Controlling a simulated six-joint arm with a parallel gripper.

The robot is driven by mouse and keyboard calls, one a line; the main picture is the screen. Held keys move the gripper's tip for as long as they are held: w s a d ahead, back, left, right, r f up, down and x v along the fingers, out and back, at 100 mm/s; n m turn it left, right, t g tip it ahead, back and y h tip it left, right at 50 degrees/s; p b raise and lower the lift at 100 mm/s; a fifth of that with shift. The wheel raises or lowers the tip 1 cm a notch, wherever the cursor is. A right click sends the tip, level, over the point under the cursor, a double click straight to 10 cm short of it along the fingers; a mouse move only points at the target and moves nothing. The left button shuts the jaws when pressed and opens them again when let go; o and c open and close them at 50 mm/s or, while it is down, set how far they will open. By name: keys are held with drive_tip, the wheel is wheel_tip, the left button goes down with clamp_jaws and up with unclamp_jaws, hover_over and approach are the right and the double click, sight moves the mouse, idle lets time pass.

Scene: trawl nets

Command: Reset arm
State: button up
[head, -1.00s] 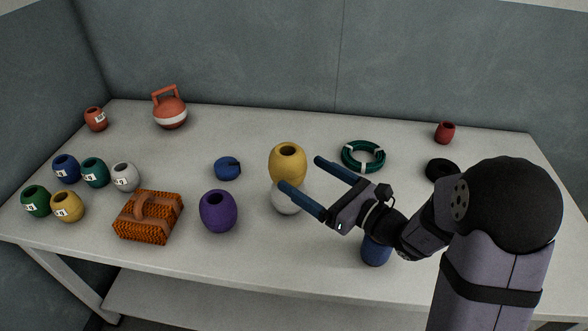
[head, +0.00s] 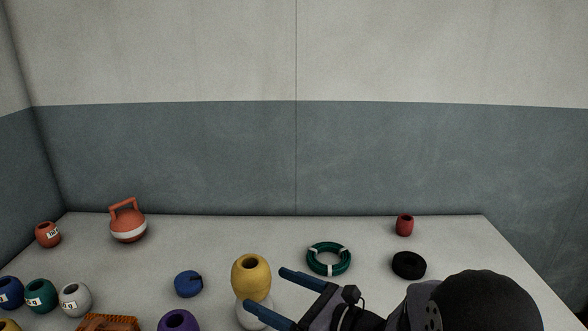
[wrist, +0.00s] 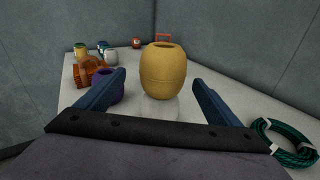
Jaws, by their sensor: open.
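My gripper (head: 278,294) is open and empty above the table, its two blue fingers apart and pointing left in the head view. In the wrist view my gripper (wrist: 158,100) has a yellow float (wrist: 164,72) beyond and between its fingertips. In the head view the yellow float (head: 251,277) is on top of a white float (head: 254,315), left of the fingers.
On the table (head: 215,235) are a purple float (head: 178,321), a blue roll (head: 188,284), a green hose coil (head: 329,260), a black ring (head: 408,266) and a red float (head: 404,226). An orange handled float (head: 128,222) and several labelled floats stand left. A wall (head: 230,160) closes the back.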

sight(261, 276)
drive_tip(key=a+r+h, duration=0.1)
drive_tip(key=w+a+r+g+h, duration=0.1)
drive_tip(key=r, duration=0.1)
drive_tip(key=shift+w+a, duration=0.15)
drive_tip(key=shift+a, duration=0.15)
drive_tip(key=r+n+h+p, duration=0.1)
drive_tip(key=s+r+n+h, duration=0.1)
drive_tip(key=shift+n+p, duration=0.4)
drive_tip(key=s+d+f+n+g+h+p, duration=0.2)
drive_tip(key=s+d+n+g+h+p, duration=0.2)
drive_tip(key=s+d+n, duration=0.6)
drive_tip(key=s+d+f+n+g+h+p, duration=0.2)
drive_tip(key=s+d+n+g+h+p, duration=0.2)
drive_tip(key=s+d+n+p, duration=0.5)
drive_tip(key=s+d+n+h, duration=0.1)
drive_tip(key=d+n+h, duration=0.1)
drive_tip(key=n, duration=0.1)
drive_tip(key=shift+s+d+f+n+h, duration=0.3)
drive_tip(key=shift+s+d+f, duration=0.1)
